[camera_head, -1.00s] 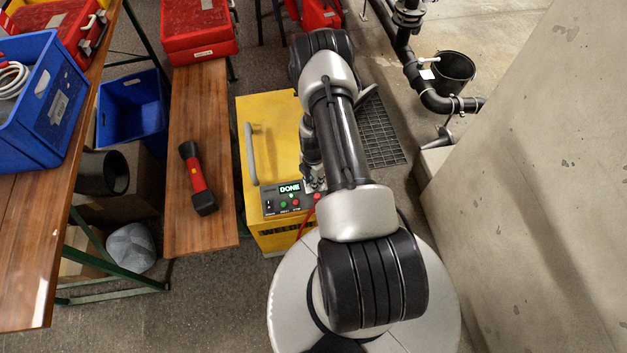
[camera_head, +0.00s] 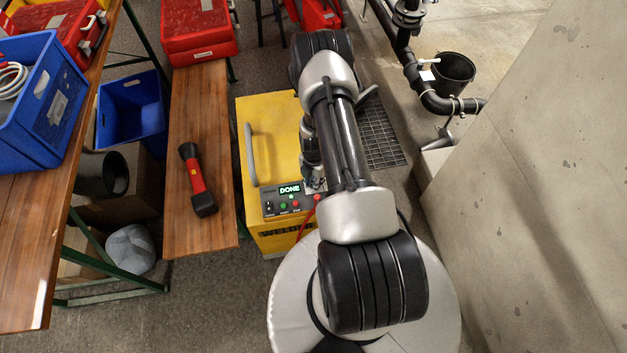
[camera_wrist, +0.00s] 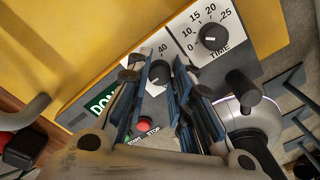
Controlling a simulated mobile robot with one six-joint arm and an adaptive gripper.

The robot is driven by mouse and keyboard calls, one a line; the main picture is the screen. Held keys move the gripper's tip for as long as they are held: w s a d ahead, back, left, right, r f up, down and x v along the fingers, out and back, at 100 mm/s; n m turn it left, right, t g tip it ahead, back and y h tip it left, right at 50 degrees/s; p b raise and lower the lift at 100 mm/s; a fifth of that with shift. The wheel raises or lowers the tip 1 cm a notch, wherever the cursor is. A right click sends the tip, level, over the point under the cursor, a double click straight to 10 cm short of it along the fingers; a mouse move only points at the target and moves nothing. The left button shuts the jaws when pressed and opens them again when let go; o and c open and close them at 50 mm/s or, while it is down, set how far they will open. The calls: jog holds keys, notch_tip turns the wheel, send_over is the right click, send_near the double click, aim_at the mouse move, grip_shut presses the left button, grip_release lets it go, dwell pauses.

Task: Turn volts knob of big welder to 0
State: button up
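The big welder (camera_head: 278,130) is a yellow box with a dark control panel below my arm in the head view. Its display (camera_head: 290,189) reads DONE in green. In the wrist view a black knob (camera_wrist: 160,72) sits by a scale marked 40; its label is hidden, so I cannot read whether it is volts. The TIME knob (camera_wrist: 212,37) is up and right of it. My gripper (camera_wrist: 158,82) has its fingers on both sides of the knob by the 40; I cannot tell if they touch it. In the head view my arm mostly hides the gripper.
A red STOP button (camera_wrist: 143,126) is below the knobs. A black post (camera_wrist: 243,87) stands beside the panel. A bench (camera_head: 205,110) with a red-and-black flashlight (camera_head: 197,180) stands left of the welder. A concrete wall (camera_head: 550,180) is at the right.

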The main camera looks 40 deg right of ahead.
jog(key=o, duration=0.4)
jog(key=shift+r, duration=0.1)
notch_tip(320, 180, up, 12)
jog(key=shift+f, duration=0.1)
dwell(0.4)
dwell(0.4)
